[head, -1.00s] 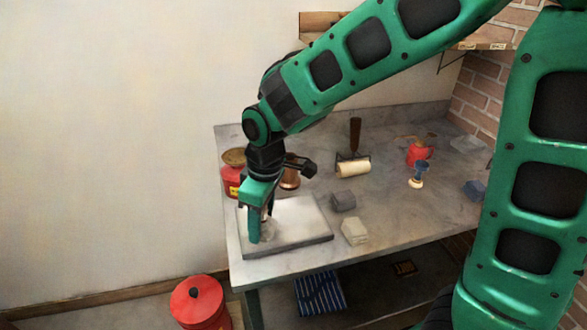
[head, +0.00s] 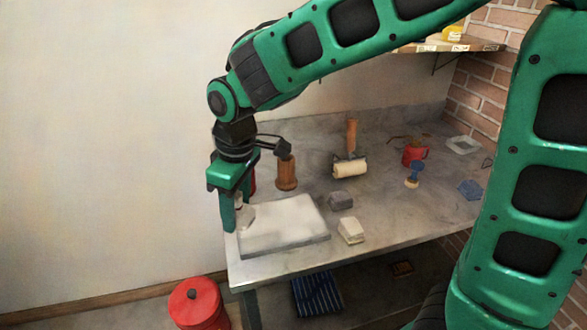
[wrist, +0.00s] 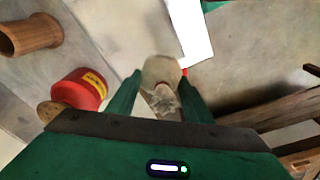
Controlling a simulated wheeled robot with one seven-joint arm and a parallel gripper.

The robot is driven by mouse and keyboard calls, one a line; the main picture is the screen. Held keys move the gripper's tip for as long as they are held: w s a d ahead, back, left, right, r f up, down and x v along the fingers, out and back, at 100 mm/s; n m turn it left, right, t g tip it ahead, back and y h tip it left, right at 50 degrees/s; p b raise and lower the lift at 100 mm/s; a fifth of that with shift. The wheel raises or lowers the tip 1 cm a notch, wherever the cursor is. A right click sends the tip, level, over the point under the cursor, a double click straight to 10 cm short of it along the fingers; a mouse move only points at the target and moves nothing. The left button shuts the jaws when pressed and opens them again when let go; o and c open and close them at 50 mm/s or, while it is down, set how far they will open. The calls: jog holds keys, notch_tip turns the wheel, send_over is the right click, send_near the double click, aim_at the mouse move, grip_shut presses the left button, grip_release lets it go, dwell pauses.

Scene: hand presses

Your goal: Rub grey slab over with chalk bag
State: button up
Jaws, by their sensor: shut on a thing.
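The slab (head: 284,238) lies flat on the worktop at its left front. Its top looks pale and whitish, with greyer edges; in the wrist view it is a white shape (wrist: 192,35) at the top. My gripper (head: 234,217) points down at the slab's left edge. It is shut on the chalk bag (wrist: 162,72), a pale, translucent-looking bundle between the fingertips. In the head view the bag is mostly hidden by the fingers. I cannot tell whether it touches the slab.
A red tin (wrist: 82,90) and a wooden cylinder (head: 286,174) stand behind the slab. A roller (head: 350,168), a grey block (head: 341,200), a pale block (head: 351,230), a brush (head: 413,172) and a red can (head: 414,153) stand rightward. A red bin (head: 198,304) is on the floor.

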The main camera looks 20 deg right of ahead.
jog(key=shift+r, duration=1.45)
